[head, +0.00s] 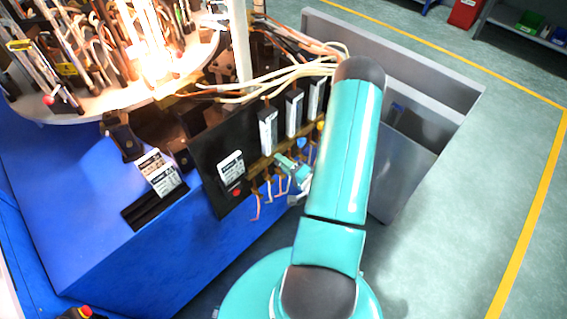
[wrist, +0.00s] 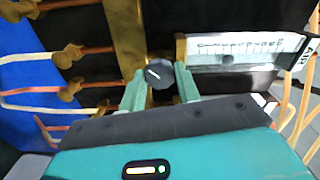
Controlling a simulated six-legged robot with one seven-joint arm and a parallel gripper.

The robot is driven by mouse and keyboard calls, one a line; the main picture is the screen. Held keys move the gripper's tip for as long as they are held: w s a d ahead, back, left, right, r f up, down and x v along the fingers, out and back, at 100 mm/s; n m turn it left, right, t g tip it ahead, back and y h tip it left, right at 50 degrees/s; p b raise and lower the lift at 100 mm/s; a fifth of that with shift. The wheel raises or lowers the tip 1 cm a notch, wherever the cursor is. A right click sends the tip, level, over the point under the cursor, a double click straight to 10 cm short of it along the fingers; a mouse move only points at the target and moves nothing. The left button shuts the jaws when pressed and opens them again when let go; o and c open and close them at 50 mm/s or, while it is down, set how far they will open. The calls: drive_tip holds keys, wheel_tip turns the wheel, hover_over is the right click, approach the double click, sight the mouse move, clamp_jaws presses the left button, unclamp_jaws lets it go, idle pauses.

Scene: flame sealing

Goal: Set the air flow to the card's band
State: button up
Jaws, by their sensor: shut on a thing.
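My gripper (wrist: 160,84) is shut on a black round knob (wrist: 160,73) with a white pointer line. Its teal fingers sit on either side of the knob. The knob is on a brass block at the end of a flow tube with a white scale (wrist: 245,47), labelled AIR. A dark float (wrist: 228,60) shows in that tube; I cannot read its value. In the head view my gripper (head: 292,172) is at the black panel (head: 208,157), below the upright flow tubes (head: 268,131). A white printed card (head: 231,167) is on the panel; its print is too small to read.
Brass valves (wrist: 68,57) with copper and pale hoses are close to my gripper. Other tubes (head: 294,113) stand beside the first. A blue knob (head: 301,143) and a red button (head: 236,192) are nearby. Another printed label (head: 160,172) is on the blue machine (head: 110,225).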

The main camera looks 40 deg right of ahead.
drive_tip(key=shift+s, duration=0.1)
drive_tip(key=o, duration=0.9)
drive_tip(key=shift+o, duration=0.2)
drive_tip(key=s, duration=1.3)
drive_tip(key=shift+s+d, duration=0.2)
drive_tip(key=shift+s, duration=0.15)
